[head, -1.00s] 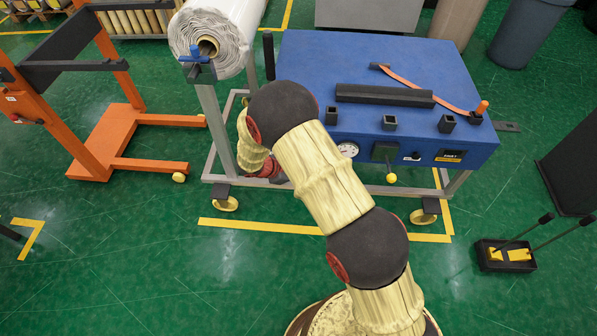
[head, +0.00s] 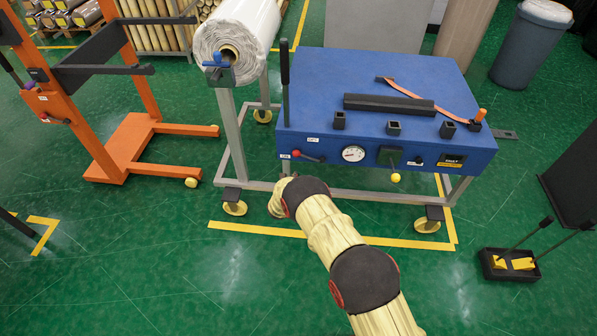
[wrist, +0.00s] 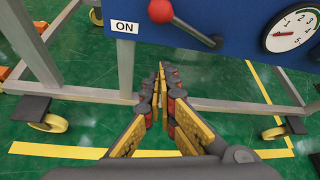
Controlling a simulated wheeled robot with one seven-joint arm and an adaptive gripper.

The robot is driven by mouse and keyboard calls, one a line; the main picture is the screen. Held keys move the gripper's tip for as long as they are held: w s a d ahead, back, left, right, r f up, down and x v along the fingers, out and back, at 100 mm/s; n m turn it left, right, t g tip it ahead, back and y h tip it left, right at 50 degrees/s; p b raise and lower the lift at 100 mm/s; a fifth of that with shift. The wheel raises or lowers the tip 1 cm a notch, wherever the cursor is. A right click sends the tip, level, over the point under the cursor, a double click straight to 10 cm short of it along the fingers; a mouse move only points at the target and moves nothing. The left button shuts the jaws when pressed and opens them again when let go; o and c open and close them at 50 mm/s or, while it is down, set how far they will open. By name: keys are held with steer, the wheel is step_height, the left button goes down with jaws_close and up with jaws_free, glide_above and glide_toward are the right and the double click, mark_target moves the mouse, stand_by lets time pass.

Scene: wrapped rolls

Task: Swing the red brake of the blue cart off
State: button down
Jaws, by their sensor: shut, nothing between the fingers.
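The blue cart (head: 380,75) stands ahead of me. Its brake, a black lever with a red knob (head: 297,154), is on the left of the front panel. The lever points left, its knob close to the white ON label (wrist: 124,27). In the wrist view the red knob (wrist: 160,11) is at the top, with the black arm slanting right to its pivot. My gripper (wrist: 161,75) is shut and empty, just below the knob in that picture and apart from it. In the head view my gripper is hidden behind my arm.
A dial gauge (head: 353,153) sits right of the lever, and a yellow-tipped knob (head: 396,178) further right. A wrapped white roll (head: 236,40) rests on the cart's left side. An orange lift frame (head: 130,145) stands left. The green floor before the cart is clear.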

mark_target(307, 157)
steer(key=b+x, duration=0.4)
steer(key=x, duration=0.5)
steer(key=r, duration=0.2)
steer(key=w+r+b, duration=0.1)
steer(key=shift+a+r, duration=0.35)
steer(key=shift+s+r, duration=0.15)
